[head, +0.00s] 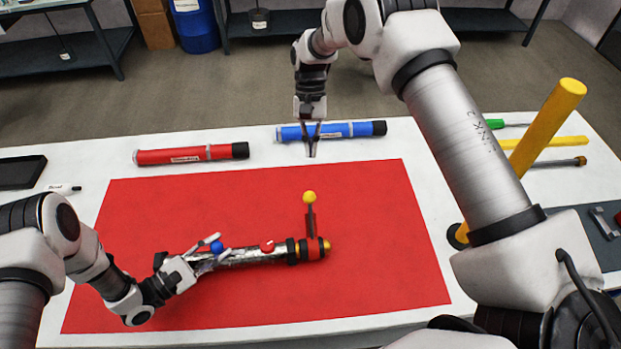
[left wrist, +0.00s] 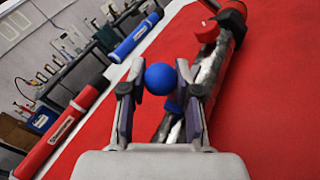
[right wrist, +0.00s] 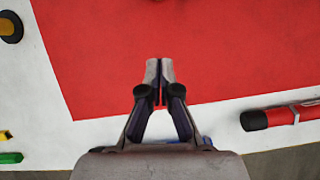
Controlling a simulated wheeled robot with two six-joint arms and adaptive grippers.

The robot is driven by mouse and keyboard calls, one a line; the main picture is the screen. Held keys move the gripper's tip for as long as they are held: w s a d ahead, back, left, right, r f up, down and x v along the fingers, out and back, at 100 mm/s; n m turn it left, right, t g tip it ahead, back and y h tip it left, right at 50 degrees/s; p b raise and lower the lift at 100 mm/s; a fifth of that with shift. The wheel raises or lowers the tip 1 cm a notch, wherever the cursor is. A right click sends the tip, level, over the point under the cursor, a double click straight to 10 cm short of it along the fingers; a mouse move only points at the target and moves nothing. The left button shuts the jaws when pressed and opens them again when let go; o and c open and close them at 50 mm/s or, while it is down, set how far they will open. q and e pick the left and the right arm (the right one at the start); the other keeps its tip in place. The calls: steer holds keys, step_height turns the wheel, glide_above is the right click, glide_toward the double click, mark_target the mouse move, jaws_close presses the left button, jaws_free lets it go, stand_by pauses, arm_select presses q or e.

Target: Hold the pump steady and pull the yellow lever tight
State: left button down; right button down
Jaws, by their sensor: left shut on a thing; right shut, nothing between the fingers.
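The pump (head: 245,256) is a silver tube lying on the red mat (head: 390,285), with blue and red knobs on top and a black collar at its right end. The yellow lever (head: 309,197) is a dark stalk with a yellow ball, standing out from that collar toward the far side. In the left wrist view, the blue knob (left wrist: 160,78) shows between the fingers and the silver tube runs behind the right finger. My right gripper (head: 312,154) is shut and empty, beyond the lever near the mat's far edge.
A red tube (head: 185,156) and a blue tube (head: 350,130) lie along the table's far side; my right gripper is in front of the blue one. A thick yellow post (head: 545,125) rises at right. The mat is clear around the pump.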

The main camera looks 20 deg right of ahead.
arm_select(q)
steer(key=shift+s, duration=0.1)
arm_select(e)
steer(key=s+a+f, duration=0.3)
steer(key=s+f, duration=0.1)
steer(key=s, duration=0.1)
steer(key=shift+s+f, duration=0.3)
steer(key=shift+s, duration=0.1)
steer(key=shift+s+r, duration=0.1)
steer(key=shift+r, duration=0.05)
steer(key=s+a+r+t, duration=0.1)
steer(key=s+a, duration=0.1)
steer(key=s, duration=0.6)
steer(key=s+a+r+t+h, duration=0.1)
steer(key=s+a+t, duration=0.1)
steer(key=s, duration=0.7)
steer(key=shift+s+a, duration=0.15)
steer(key=shift+a, duration=0.5)
